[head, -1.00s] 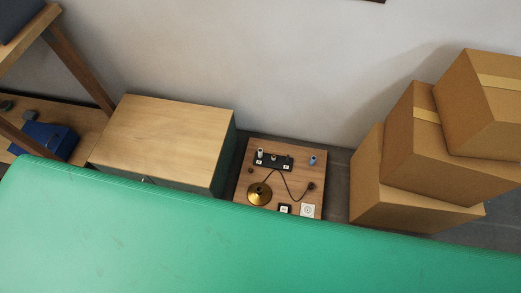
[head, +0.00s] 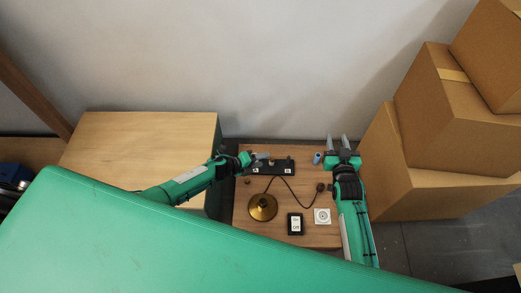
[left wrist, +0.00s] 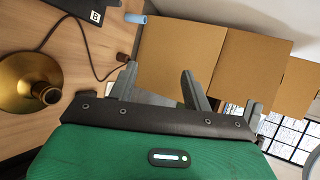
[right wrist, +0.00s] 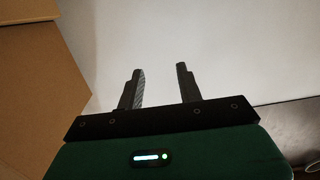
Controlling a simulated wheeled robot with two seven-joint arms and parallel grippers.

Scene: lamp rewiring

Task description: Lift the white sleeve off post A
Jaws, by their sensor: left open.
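The black terminal block (head: 272,171) lies at the back of the wooden board, with an A label at its left and a B label at its right. My left gripper (head: 265,157) is open at the block's left end, over the post A side. It covers that spot, so I cannot make out the white sleeve or whether the jaws are around it. The block's B end (left wrist: 95,15) shows in the left wrist view, apart from the open fingers. My right gripper (head: 337,139) is open and empty at the board's back right; its fingers (right wrist: 160,75) stand apart in the right wrist view.
A brass lamp base (head: 262,207), dark cord (head: 296,201), black box (head: 295,224) and white plate (head: 322,216) lie on the board. A wooden cabinet (head: 140,145) stands left; cardboard boxes (head: 425,180) stand right.

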